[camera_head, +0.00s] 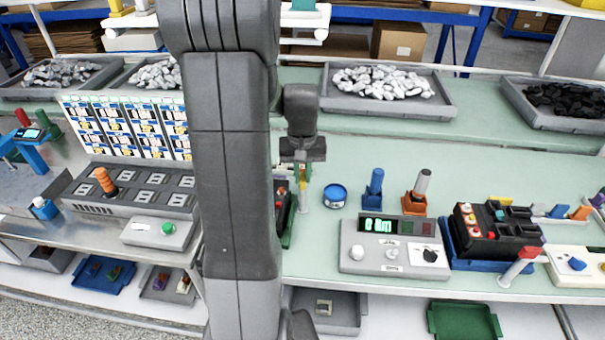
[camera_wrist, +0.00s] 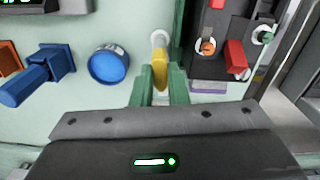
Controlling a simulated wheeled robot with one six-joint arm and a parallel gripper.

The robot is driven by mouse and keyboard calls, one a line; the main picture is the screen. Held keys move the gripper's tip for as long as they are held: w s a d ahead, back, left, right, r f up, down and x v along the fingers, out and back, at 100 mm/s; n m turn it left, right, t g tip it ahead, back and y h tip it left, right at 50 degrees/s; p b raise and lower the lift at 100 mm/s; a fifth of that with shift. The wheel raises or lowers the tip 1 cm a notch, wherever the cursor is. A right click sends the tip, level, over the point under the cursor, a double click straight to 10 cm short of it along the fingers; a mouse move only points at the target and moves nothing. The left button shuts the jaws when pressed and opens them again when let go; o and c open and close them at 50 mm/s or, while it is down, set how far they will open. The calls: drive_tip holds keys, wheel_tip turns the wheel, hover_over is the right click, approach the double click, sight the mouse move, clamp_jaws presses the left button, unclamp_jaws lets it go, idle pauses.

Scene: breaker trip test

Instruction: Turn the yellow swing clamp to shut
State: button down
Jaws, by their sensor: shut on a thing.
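The yellow swing clamp (camera_wrist: 159,74) is in the middle of the wrist view, on a pale round post (camera_wrist: 159,40). My gripper (camera_wrist: 160,86) has its two green fingers on either side of the yellow part and is shut on it. The fingers hide part of the clamp. In the head view my gripper (camera_head: 303,170) points down just right of my arm, over the bench. The clamp is small there and partly hidden by the gripper, so its turn angle is hard to tell.
A blue round tin (camera_head: 335,196) stands close to the right of the gripper. A dark panel with red levers (camera_wrist: 225,45) is close beside the clamp. A grey meter box (camera_head: 395,246) and blue and orange stands (camera_head: 415,201) are farther right.

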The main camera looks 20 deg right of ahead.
sight(303, 177)
drive_tip(key=n, duration=0.4)
drive_tip(key=shift+n, duration=0.3)
drive_tip(key=n, duration=0.3)
drive_tip(key=shift+n+b, duration=0.3)
drive_tip(key=shift+b, duration=0.1)
drive_tip(key=n, duration=0.4)
drive_tip(key=shift+n, duration=1.9)
drive_tip(key=shift+r, duration=0.1)
drive_tip(key=c, duration=1.4)
unclamp_jaws()
drive_tip(key=shift+c, duration=0.2)
wheel_tip(303, 177, up, 14)
drive_tip(key=b, duration=0.1)
